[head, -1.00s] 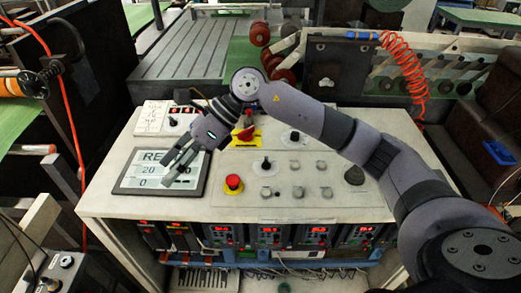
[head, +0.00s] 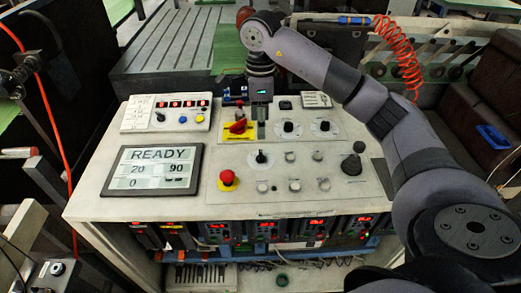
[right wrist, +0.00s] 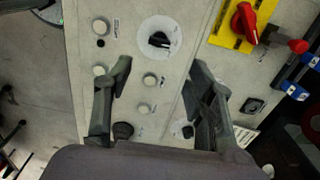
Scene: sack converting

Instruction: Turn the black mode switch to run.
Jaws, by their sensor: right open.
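A black rotary switch on a round white plate (head: 261,158) sits in the middle of the sloped console, right of the red mushroom button; it also shows in the right wrist view (right wrist: 159,39). Two more black rotary switches, one (head: 289,126) and another (head: 324,125), stand farther back. The labels are too small to read, so I cannot tell which is the mode switch or its setting. My right gripper (head: 258,117) points down behind the middle switch, beside the red switch. In the right wrist view its fingers (right wrist: 160,85) are spread, empty, apart from the middle switch.
A red switch on a yellow plate (head: 239,128) stands beside the gripper. A red mushroom button (head: 227,179), a display reading READY (head: 152,168), several pale buttons and a black knob (head: 351,165) share the console. A coiled red hose (head: 400,55) hangs behind.

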